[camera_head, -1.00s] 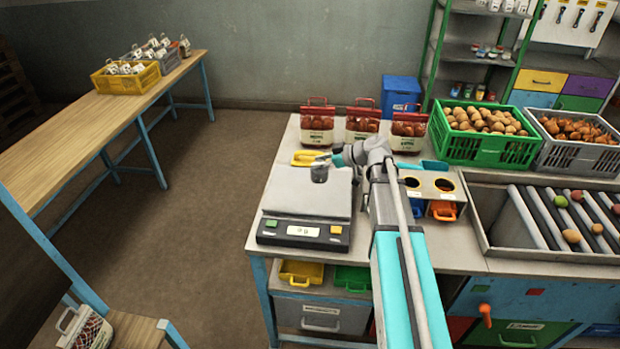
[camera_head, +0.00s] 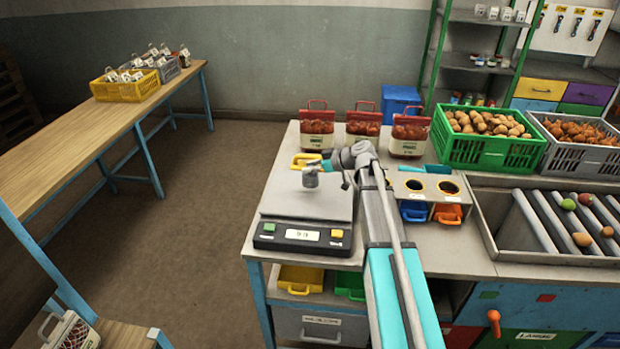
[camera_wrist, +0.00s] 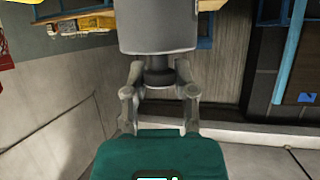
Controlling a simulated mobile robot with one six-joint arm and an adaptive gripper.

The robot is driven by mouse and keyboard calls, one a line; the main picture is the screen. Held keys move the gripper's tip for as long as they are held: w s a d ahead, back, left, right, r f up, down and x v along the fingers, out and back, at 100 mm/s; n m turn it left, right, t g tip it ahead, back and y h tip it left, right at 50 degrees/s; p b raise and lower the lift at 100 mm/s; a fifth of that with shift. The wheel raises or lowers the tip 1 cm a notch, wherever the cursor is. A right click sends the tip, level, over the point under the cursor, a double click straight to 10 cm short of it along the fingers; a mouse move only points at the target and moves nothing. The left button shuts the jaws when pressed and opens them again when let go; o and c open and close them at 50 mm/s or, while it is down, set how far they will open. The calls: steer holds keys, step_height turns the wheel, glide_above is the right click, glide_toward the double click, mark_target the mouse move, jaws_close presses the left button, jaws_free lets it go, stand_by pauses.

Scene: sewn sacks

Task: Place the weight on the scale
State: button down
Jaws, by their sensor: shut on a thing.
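The scale (camera_head: 303,236) stands at the left end of the workbench, with a flat grey platform and a dark front panel with a lit display, a green button and a yellow button. My gripper (camera_head: 318,167) is over the rear part of the platform. It is shut on the weight (camera_head: 310,179), a small grey cylinder. In the wrist view the weight (camera_wrist: 158,28) fills the top, with its narrow neck between the fingers of my gripper (camera_wrist: 158,84). The weight appears to be above the platform; the exact gap is hard to tell.
A yellow-handled item (camera_head: 302,159) lies behind the scale. Several red-topped sacks (camera_head: 362,126) stand at the bench's back. A green crate (camera_head: 484,150) of potatoes, a holder with two round holes (camera_head: 430,186) and a roller tray (camera_head: 555,222) lie to the right. The bench's left edge is close.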

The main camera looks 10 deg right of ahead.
mark_target(309, 175)
steer(key=shift+w+f, duration=0.1)
steer(key=shift+w+a+f+b, duration=0.1)
steer(key=shift+w+f+b, duration=0.2)
steer(key=shift+f+b, duration=1.6)
steer(key=shift+b, duration=0.1)
steer(key=shift+f, duration=0.1)
steer(key=shift+c, duration=2.2)
jaws_free()
